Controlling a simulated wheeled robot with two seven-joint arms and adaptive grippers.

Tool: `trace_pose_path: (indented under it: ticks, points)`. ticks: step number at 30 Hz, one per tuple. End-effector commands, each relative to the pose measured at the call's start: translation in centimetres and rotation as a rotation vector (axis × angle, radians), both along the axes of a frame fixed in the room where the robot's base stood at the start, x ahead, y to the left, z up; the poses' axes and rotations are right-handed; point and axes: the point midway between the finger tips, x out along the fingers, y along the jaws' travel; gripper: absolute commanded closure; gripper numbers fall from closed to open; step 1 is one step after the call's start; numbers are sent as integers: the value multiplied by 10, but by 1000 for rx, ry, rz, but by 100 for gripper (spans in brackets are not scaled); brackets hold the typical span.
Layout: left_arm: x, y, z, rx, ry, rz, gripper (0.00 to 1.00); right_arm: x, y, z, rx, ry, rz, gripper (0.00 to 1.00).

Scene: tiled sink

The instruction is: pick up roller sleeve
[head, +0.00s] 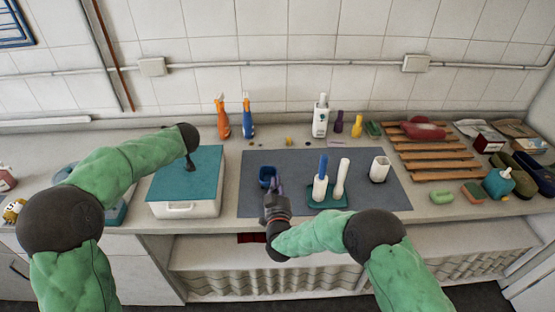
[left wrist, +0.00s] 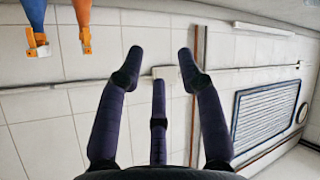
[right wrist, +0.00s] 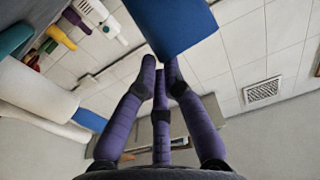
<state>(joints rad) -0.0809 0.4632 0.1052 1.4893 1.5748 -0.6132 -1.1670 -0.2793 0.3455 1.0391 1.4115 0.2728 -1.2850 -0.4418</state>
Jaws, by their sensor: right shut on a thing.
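A short blue piece, which I take to be the roller sleeve (head: 267,175), is at the left part of the grey mat (head: 300,200). My right gripper (head: 273,190) is shut on it, and the sleeve (right wrist: 172,22) shows between the fingertips (right wrist: 160,75) in the right wrist view. I cannot tell whether the sleeve touches the mat. My left gripper (head: 190,165) is over the teal-lidded white box (head: 185,208). In the left wrist view its fingers (left wrist: 158,65) are spread and empty.
A teal tray (head: 328,203) with a blue-topped white cylinder (head: 320,188) and a white cylinder (head: 341,178) stands right of my right gripper. A white cup (head: 379,169) is further right. Orange (head: 222,122) and blue (head: 247,120) spray bottles stand at the back. A slatted wooden rack (head: 435,160) is right.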

Motion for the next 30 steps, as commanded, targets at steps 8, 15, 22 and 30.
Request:
trace_pose_path:
  ticks: [8,15,22,30]
  points:
    - [-4,-147,-18,-281,23,203,63,-2,-1,-8,-2,16,0,100]
    - [-38,-251,-37,-438,82,359,63,-2,-1,-8,-2,16,0,100]
    - [-65,-303,-46,-503,120,445,63,-2,-1,-8,-2,16,0,100]
    - [-72,-313,-48,-514,130,465,63,-2,0,-8,-2,16,1,100]
